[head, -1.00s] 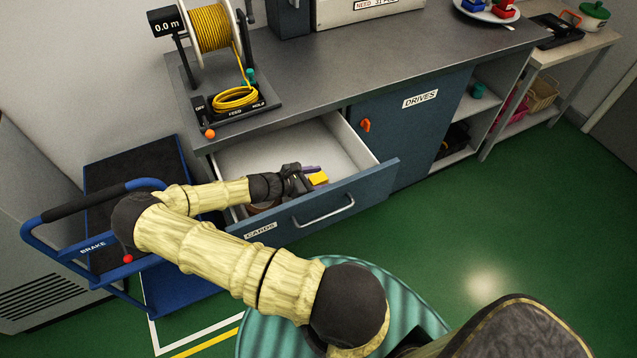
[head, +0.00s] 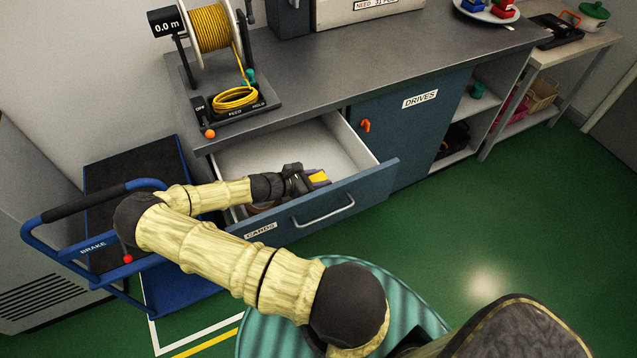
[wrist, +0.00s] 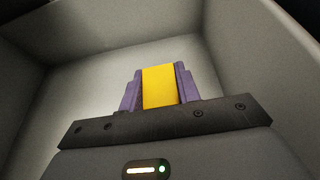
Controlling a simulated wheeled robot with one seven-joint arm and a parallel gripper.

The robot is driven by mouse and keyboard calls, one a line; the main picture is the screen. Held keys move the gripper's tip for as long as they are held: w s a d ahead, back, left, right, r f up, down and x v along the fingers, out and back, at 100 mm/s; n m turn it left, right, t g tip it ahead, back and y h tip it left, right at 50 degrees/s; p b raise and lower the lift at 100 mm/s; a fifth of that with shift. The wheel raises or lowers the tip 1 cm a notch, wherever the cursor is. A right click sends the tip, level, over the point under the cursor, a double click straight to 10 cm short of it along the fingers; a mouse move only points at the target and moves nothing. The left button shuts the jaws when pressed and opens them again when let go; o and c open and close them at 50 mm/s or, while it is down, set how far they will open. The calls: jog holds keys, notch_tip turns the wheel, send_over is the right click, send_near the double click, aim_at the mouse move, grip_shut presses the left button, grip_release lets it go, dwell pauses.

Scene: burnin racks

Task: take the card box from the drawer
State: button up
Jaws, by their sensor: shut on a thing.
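The card box is yellow and sits between the purple fingers of my gripper in the wrist view, where the yellow box (wrist: 159,87) shows with a finger against each side. In the head view the box (head: 319,177) is a small yellow patch at the fingertips, partly hidden by the hand. My gripper (head: 314,179) is shut on it, inside the open drawer marked CARDS (head: 338,213). The gripper also shows in the wrist view (wrist: 159,82). The drawer's pale inside surrounds the box. Whether the box touches the drawer floor is hard to tell.
The drawer's front panel with its handle (head: 323,211) stands between the hand and the floor. The grey worktop (head: 340,75) lies above and behind the drawer. A DRIVES door (head: 405,140) with an orange latch is to the right. A blue trolley (head: 100,240) stands at the left.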

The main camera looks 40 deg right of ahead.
aim_at(319, 177)
notch_tip(319, 177, up, 10)
dwell(0.6)
dwell(0.4)
